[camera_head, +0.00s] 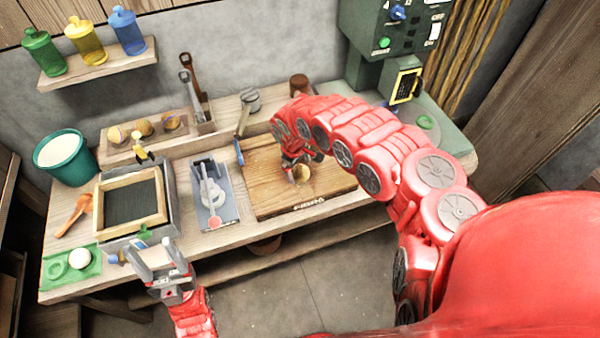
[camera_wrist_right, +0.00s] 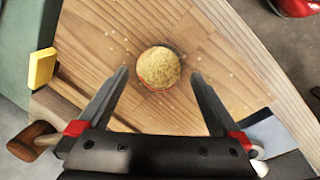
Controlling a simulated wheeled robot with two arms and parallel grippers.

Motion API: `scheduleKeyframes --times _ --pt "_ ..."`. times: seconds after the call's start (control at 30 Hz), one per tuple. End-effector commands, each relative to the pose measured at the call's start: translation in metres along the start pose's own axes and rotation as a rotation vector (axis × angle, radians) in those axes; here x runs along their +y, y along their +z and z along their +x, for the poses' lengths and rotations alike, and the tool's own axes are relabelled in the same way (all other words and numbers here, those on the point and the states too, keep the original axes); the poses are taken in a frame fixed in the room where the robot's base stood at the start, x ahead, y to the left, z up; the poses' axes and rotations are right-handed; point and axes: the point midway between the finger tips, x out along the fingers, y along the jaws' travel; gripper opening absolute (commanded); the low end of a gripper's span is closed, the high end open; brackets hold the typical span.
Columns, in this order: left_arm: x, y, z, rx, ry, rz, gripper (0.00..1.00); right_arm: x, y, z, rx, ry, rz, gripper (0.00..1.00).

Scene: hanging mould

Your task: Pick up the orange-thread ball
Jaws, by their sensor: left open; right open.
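A rough, pale yellow ball (camera_wrist_right: 158,64) with a reddish-orange edge low on its side sits on the wooden board. It also shows in the head view (camera_head: 302,173), partly hidden by my right gripper. My right gripper (camera_wrist_right: 160,76) is open above the board, its two fingers pointing toward the ball with one tip to each side. I cannot tell whether they touch it. More balls (camera_head: 145,127) sit in a wooden holder at the back left; their thread colours are too small to tell. My left gripper (camera_head: 155,252) is open and empty near the bench's front edge.
The wooden board (camera_head: 270,195) is mostly bare. Left of it are a grey clamp-like fixture (camera_head: 215,205), a wood-framed screen (camera_head: 133,230) and a teal bucket (camera_head: 68,160). A green machine (camera_head: 370,75) stands at the back right. Bottles line a wall shelf (camera_head: 95,65).

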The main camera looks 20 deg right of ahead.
Motion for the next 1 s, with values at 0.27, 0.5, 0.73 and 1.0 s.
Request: scheduleKeyframes --times 0.27,0.5,0.73,1.0 --pt "0.000 -0.001 0.005 0.000 0.000 0.000 0.62 -0.002 -0.002 0.027 0.000 -0.004 -0.001 1.00" --pt "0.000 -0.001 0.006 0.000 0.000 0.000 0.62 0.001 0.000 0.033 -0.002 0.001 0.000 1.00" --pt "0.000 -0.001 0.006 0.000 0.000 0.000 0.62 0.001 0.000 0.033 -0.002 0.001 0.000 0.86" --pt "0.000 -0.001 0.006 0.000 0.000 0.000 0.62 0.001 0.000 0.033 -0.001 0.001 0.000 0.37"
